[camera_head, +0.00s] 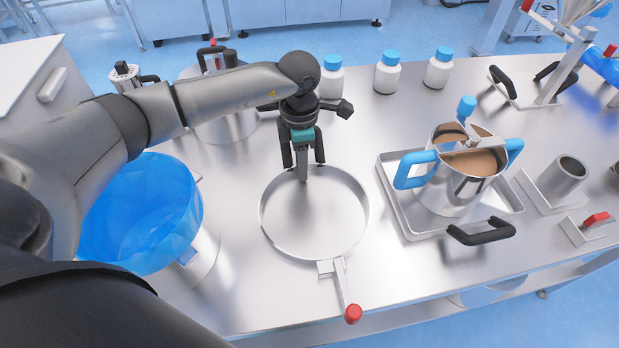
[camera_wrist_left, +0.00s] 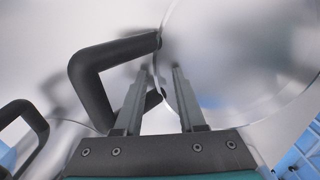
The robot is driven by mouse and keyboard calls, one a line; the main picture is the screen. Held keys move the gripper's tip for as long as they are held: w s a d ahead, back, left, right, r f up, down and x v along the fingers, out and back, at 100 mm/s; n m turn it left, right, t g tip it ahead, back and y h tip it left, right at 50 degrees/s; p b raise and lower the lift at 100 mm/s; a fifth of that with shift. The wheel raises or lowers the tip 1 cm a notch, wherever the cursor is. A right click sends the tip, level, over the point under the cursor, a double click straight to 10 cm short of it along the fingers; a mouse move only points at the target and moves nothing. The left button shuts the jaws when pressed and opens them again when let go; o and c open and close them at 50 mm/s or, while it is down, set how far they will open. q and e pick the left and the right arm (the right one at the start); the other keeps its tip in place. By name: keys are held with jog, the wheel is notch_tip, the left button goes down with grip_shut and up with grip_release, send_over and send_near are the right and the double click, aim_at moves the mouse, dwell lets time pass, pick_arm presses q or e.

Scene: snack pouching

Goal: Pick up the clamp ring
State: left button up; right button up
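The clamp ring (camera_head: 345,247) is a thin, shiny metal hoop lying on the table in the middle of the head view. Its lever ends in a red knob (camera_head: 353,313) towards the front edge. My left gripper (camera_head: 303,176) points down at the ring's far rim; I cannot tell if it touches. In the left wrist view its two fingers (camera_wrist_left: 160,72) stand apart with nothing clearly between them. A curved metal edge lies beyond the fingertips, and a black handle (camera_wrist_left: 90,85) is close on their left. My right gripper is not in view.
A pot with a blue liner (camera_head: 140,215) stands left of the ring. A tray (camera_head: 400,215) holding a pot with blue handles (camera_head: 450,195) is at its right. Several white bottles (camera_head: 387,78) with blue caps stand behind. Bare table lies in front.

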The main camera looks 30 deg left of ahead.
pick_arm(q)
grip_shut()
dwell(1.2)
